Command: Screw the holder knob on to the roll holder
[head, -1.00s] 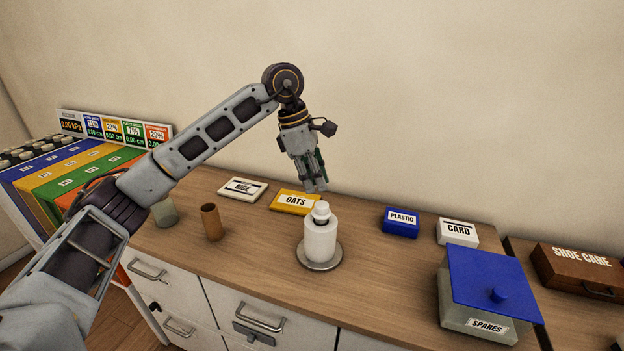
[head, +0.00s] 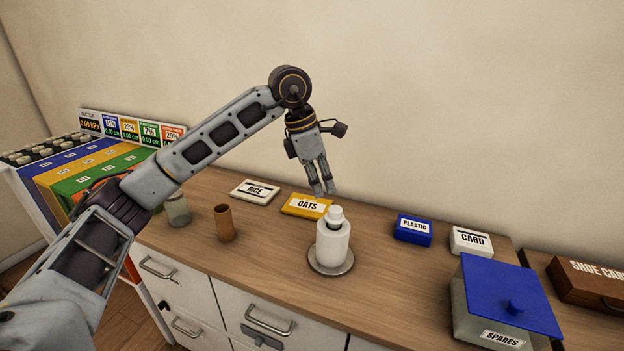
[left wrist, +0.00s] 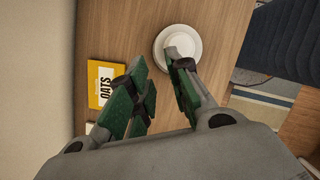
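The roll holder has a round grey metal base (head: 343,268) on the wooden counter, with a white roll (head: 332,247) standing upright on it. The pale holder knob (head: 335,213) sits at the top of the roll, with a dark band beneath it; I cannot tell whether it is threaded on. My left gripper (head: 324,190) points down just above and slightly left of the knob in the head view, apart from it. In the left wrist view the green-padded fingers (left wrist: 160,66) are spread and empty, and the pale round roll top (left wrist: 184,44) shows partly behind the right finger. My right gripper is not in view.
A yellow OATS box (head: 307,206), RICE box (head: 255,191), brown cup (head: 224,223) and glass jar (head: 177,211) stand left. Blue PLASTIC (head: 413,230) and white CARD (head: 470,241) boxes and a blue-lidded SPARES bin (head: 500,292) stand right. Counter around the base is clear.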

